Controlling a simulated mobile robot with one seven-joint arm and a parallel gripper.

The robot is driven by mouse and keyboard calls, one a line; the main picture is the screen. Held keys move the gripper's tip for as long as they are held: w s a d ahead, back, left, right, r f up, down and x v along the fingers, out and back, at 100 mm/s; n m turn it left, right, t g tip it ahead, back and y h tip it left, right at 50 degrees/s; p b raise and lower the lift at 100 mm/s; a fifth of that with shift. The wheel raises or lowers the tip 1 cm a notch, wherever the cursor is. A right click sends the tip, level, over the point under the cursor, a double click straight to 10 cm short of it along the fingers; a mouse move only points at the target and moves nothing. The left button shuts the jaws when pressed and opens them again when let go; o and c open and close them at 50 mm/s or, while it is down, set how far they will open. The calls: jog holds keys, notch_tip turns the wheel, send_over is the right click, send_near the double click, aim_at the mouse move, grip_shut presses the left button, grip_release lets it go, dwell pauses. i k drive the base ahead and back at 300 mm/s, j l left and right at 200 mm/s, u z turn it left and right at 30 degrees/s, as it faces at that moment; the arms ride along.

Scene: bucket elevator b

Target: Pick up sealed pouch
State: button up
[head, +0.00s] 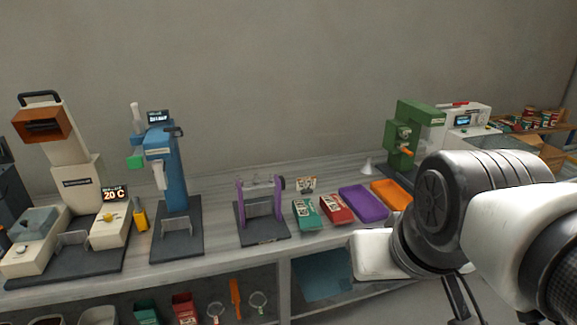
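A green packet (307,213) and a red packet (336,208) lie side by side on the counter, right of the purple-framed device. Both look like flat pouches with small pale labels. I cannot tell which is the sealed pouch, or whether either is sealed. More green (146,311) and red (186,308) packets show on the lower shelf, partly cut off by the picture edge. My arm fills the right foreground and hides part of the counter. My gripper's fingertips do not show.
A purple tray (363,203) and an orange tray (391,194) lie right of the packets. The purple-framed device (261,208), a blue machine (168,170) and a beige machine (75,170) stand to the left. A green machine (415,130) stands behind my arm.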

aim_at(305, 214)
jog(key=i+l+u, duration=0.1)
jog(key=i+u, duration=0.25)
jog(key=i+l+u, duration=0.3)
jog(key=i, duration=0.25)
jog(key=i+l+u, duration=0.2)
jog(key=i+u, duration=0.15)
jog(key=i, duration=0.1)
